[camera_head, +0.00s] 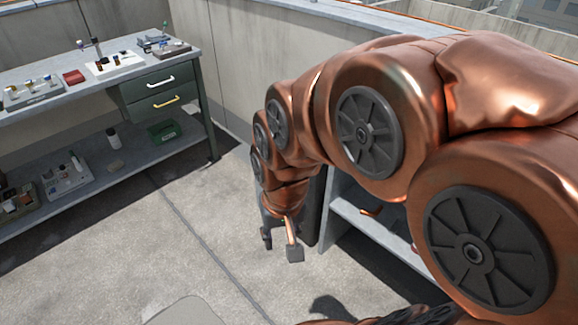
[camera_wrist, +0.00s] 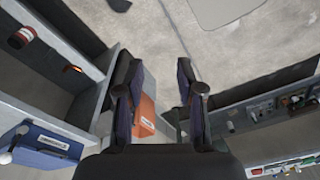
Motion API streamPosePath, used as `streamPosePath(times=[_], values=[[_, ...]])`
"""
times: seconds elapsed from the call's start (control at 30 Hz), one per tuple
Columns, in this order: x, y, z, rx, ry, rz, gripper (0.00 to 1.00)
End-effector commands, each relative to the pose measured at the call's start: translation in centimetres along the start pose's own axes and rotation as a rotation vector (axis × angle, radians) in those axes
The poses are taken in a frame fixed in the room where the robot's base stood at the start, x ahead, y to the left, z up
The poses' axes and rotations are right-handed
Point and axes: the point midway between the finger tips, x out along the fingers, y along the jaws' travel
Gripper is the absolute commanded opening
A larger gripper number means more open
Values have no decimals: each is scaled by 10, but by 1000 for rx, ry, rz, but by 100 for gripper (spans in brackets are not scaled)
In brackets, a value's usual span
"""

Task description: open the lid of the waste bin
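My gripper (camera_head: 281,246) hangs low over the floor, beside the open shelf unit. In the wrist view my gripper (camera_wrist: 160,95) has its two dark fingers wide apart, with nothing between the tips. An orange box-like thing with a white label (camera_wrist: 146,115) shows between the fingers, close to the left one; I cannot tell whether it is part of the waste bin. In the head view a dark grey upright shape (camera_head: 317,205) stands just behind my gripper and may be the bin. My arm hides most of it, and its lid cannot be made out.
A workbench (camera_head: 100,77) with green drawers (camera_head: 160,92) and small items stands at the left. A grey shelf unit (camera_head: 365,228) is right of my gripper; it also shows in the wrist view (camera_wrist: 70,62), near a blue box (camera_wrist: 45,145). The concrete floor between is clear.

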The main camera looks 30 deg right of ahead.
Motion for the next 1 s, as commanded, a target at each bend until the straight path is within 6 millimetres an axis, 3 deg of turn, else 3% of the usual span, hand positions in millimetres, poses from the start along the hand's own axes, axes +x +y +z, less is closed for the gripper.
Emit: streamPosePath(times=[0.03, 0.1, 0.33, 0.6, 0.8, 1.0], values=[[33, -1, -22, 58, 47, -9, 37], [55, -3, -54, 138, 119, -26, 37], [122, 2, -157, 401, 358, -101, 37], [190, 27, -267, 686, 639, -219, 37], [238, 55, -335, 873, 842, -331, 37], [280, 89, -390, 1029, 1049, -471, 37]])
